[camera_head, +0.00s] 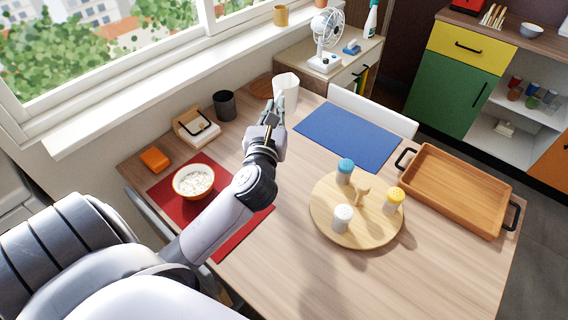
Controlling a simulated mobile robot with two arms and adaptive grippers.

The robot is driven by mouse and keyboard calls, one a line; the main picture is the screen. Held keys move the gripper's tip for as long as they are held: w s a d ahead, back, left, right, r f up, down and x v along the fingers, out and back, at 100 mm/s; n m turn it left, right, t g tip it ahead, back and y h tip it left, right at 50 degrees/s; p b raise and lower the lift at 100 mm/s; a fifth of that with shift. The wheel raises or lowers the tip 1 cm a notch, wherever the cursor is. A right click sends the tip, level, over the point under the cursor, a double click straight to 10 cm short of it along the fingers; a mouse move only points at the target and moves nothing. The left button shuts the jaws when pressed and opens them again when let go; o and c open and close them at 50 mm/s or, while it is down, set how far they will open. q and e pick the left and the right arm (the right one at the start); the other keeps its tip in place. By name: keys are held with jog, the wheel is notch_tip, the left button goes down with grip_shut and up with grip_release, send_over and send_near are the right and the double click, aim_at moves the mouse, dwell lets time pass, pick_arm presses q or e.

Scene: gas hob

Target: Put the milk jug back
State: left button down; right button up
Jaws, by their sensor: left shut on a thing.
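The white milk jug (287,85) is at the far end of the wooden table, near the window wall. My left gripper (275,108) reaches to its near side and is shut on it, around what looks like its handle. The gripper hides the jug's lower near part, so I cannot tell whether its base touches the table. A round brown wooden mat (261,87) lies just left of the jug. My right gripper is out of view.
A dark cup (224,105), a napkin holder (194,127), an orange block (155,160) and a bowl (193,181) on a red mat (232,240) stand left. A blue mat (348,136), a round board (336,228) with shakers and a wooden tray (458,190) are right.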

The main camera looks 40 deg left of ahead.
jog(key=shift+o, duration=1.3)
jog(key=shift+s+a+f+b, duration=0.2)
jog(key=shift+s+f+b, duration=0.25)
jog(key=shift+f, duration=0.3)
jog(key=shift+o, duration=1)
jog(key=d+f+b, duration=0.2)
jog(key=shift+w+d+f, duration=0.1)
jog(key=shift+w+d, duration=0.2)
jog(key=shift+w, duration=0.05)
pick_arm(q)
jog(key=shift+y, duration=0.3)
jog(key=f+b, duration=0.1)
jog(key=f, duration=0.5)
jog(key=f+b, duration=0.2)
jog(key=f, duration=0.5)
jog(key=f+b, duration=0.1)
jog(key=f, duration=0.5)
jog(key=shift+w+a+f+b, duration=0.15)
jog(key=shift+w+a+b, duration=0.2)
jog(key=shift+w+b, duration=0.05)
jog(key=shift+f, duration=0.35)
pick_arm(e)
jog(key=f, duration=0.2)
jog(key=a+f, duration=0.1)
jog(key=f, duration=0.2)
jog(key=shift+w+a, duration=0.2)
pick_arm(q)
jog(key=shift+r, duration=0.1)
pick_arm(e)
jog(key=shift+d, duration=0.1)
